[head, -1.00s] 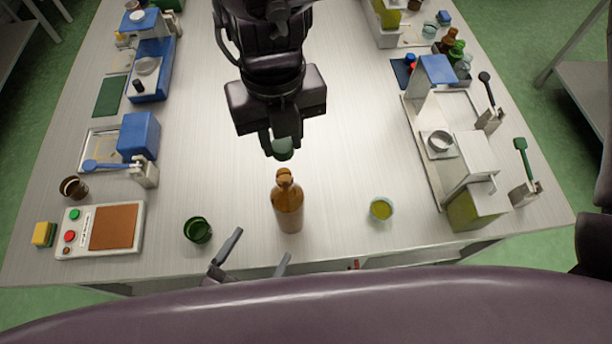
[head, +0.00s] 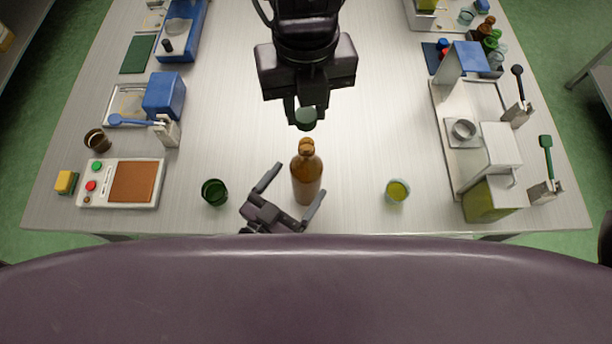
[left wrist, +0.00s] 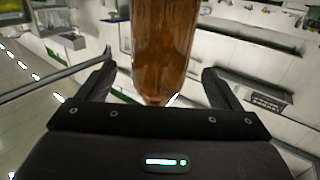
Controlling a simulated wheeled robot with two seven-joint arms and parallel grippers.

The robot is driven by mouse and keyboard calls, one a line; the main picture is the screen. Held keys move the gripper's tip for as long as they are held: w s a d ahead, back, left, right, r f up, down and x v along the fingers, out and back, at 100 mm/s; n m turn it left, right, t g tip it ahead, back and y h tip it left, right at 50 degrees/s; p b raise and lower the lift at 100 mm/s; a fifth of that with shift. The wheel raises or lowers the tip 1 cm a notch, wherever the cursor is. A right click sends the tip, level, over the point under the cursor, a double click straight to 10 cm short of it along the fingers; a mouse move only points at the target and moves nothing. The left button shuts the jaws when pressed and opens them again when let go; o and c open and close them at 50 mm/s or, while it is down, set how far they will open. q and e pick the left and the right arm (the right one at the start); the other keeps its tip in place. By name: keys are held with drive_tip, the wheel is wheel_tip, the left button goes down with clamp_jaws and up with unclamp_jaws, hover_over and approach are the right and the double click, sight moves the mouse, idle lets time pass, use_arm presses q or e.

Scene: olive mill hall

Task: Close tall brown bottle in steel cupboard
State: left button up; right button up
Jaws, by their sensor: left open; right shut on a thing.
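The tall brown bottle (head: 306,178) stands upright on the pale table top, not inside a cupboard. Its neck points up; its brown body also fills the top middle of the left wrist view (left wrist: 165,45). My left gripper (head: 297,181) is open at the bottle's lower part, one finger to each side; in the left wrist view the bottle shows between the fingers (left wrist: 158,82). I cannot tell whether they touch it. My right gripper (head: 305,104) is shut on a dark green cap (head: 306,121), just beyond the bottle's mouth in the picture and apart from it.
A green cup (head: 214,192) stands left of my left gripper, and a small cup of yellow liquid (head: 397,190) right of the bottle. A panel with buttons (head: 120,184) lies at left, a white press-like device (head: 499,151) at right.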

use_arm(q)
drive_tip(key=shift+x, duration=1.95)
drive_tip(key=c, duration=1.5)
use_arm(e)
drive_tip(key=shift+w, duration=0.1)
hover_over(306, 143)
drive_tip(key=shift+f, duration=2.5)
